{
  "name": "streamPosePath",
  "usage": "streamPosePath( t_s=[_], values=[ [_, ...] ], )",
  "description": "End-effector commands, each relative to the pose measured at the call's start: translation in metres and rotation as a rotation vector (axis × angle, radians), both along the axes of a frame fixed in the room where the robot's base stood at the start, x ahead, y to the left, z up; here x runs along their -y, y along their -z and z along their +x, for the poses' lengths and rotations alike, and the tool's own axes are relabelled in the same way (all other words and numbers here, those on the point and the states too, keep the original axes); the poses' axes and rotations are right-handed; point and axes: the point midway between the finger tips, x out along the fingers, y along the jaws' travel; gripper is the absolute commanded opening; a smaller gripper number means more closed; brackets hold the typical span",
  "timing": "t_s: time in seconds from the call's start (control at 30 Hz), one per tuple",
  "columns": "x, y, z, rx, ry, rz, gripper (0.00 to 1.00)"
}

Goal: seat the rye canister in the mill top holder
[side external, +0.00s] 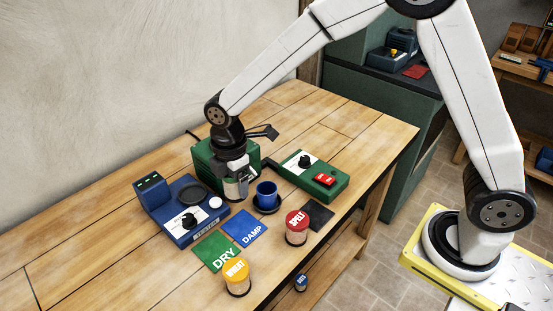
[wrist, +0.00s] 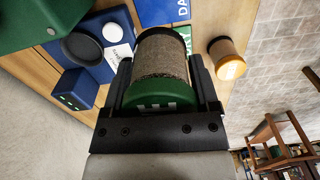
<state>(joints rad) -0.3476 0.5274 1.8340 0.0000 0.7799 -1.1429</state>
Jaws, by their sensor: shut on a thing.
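My gripper (side external: 238,193) is shut on a clear canister of brownish grain with a green lid (wrist: 160,97). White lettering on the lid is only partly visible, so I cannot read it. In the side view the canister is mostly hidden by my gripper, which is in front of the green mill housing (side external: 203,160). The housing also shows at the top left of the wrist view (wrist: 35,22). The mill's top holder cannot be made out. A blue cup (side external: 266,190) on a black round base stands just right of my gripper.
A blue scale (side external: 178,233) with a black round pan lies left of my gripper. A green switch panel (side external: 328,187) is at right. The wheat canister (side external: 237,284), spelt canister (side external: 296,236), green DRY card (side external: 205,246) and blue DAMP card (side external: 236,221) are in front.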

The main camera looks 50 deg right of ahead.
Motion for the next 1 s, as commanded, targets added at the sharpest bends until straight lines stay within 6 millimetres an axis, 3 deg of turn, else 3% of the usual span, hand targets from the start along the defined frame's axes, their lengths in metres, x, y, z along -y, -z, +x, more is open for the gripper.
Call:
streamPosePath(
  t_s=[0.2,0.6,1.0],
  values=[
    [0.015,-0.015,0.046,0.003,0.065,0.001,0.03],
    [0.057,-0.043,0.117,0.003,0.178,0.001,0.03],
    [0.097,-0.066,0.157,0.002,0.261,0.001,0.03]
  ],
)
